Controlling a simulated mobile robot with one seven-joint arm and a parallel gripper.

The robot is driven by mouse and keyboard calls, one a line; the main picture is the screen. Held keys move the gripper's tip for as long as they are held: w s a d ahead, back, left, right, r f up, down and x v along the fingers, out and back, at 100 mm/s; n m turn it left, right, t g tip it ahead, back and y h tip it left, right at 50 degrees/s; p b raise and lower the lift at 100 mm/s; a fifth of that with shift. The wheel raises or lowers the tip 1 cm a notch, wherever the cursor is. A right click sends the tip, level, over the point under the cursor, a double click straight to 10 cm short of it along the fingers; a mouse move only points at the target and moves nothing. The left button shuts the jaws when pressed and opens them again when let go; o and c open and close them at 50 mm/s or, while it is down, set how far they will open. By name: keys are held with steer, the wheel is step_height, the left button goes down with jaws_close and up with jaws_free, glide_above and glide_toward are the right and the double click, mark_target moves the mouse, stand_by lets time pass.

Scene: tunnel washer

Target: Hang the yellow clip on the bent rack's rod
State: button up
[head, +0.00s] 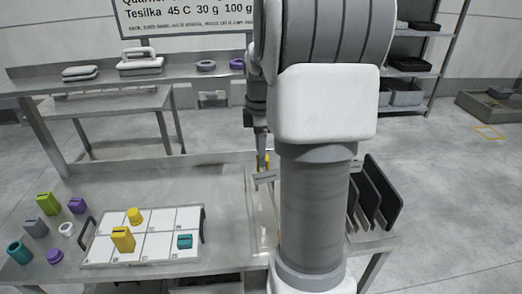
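My gripper (262,152) points down over the right part of the steel table, partly hidden by my own arm. A small yellow piece (266,162), perhaps the yellow clip, shows right at its fingertips. It is too small to tell whether the fingers are closed on it. A light grey bar (264,178), perhaps part of the bent rack, shows just below the fingertips. The rest of it is behind my arm, so I cannot tell whether the yellow piece touches a rod. A yellow block (122,239) and a yellow round piece (134,216) are on the white sectioned tray (158,243).
A teal piece (185,241) is also on the tray. Several green, purple, grey, white and teal pieces lie left of it. Dark upright panels (376,195) stand at the table's right end. The table behind the tray (160,180) is clear.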

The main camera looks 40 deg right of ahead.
steer(key=shift+g+y, duration=0.3)
steer(key=shift+g, duration=0.1)
steer(key=f, duration=0.1)
steer(key=s+f, duration=0.1)
steer(key=f, duration=0.1)
steer(key=shift+s+a+f, duration=0.2)
steer(key=shift+a+f, duration=0.2)
step_height(320, 180, up, 21)
steer(key=p, duration=0.2)
steer(key=shift+t, duration=0.4)
steer(key=shift+w+a, duration=0.1)
steer(key=shift+w, duration=0.05)
steer(key=s+a+f+m+t, duration=0.1)
steer(key=a+f+m, duration=0.25)
steer(key=a, duration=0.25)
steer(key=s+a+f+m+t, duration=0.1)
steer(key=a+f+m, duration=0.1)
steer(key=a+m, duration=0.4)
steer(key=s+a+f+m+t, duration=0.2)
steer(key=s+a, duration=0.8)
steer(key=s, duration=0.1)
steer(key=shift+s+a+f+t, duration=0.25)
steer(key=shift+s+f+t, duration=0.05)
steer(key=shift+t, duration=0.1)
